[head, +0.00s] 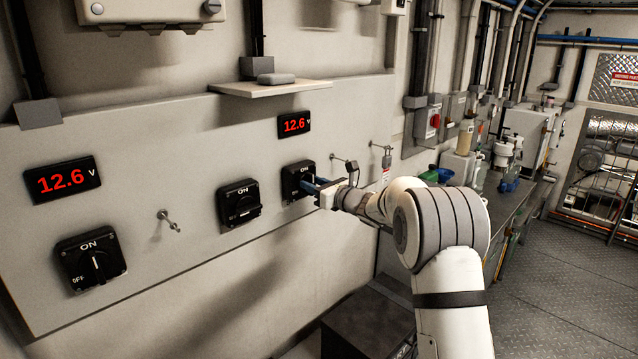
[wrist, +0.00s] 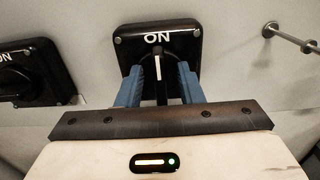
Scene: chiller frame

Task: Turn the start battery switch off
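Three black rotary switches are on the grey panel: a left one (head: 90,270), a middle one (head: 232,188) and a right one (head: 291,172). Each has ON at its top; the left one also shows OFF. No label naming the start battery is readable. My gripper (head: 311,187) is at the right switch. In the wrist view, my gripper's blue fingers (wrist: 161,88) stand either side of that switch's black knob (wrist: 158,62), with a gap on both sides. The knob's white line points up to ON. The left switch's pointer is also near ON; the middle one's setting is unclear.
Red 12.6 V displays sit above the left switch (head: 62,179) and the right switch (head: 294,124). A small shelf (head: 300,89) juts out above the switches. Metal pegs stick out of the panel, one (head: 168,220) between the left and middle switches. A workbench runs along the wall at right.

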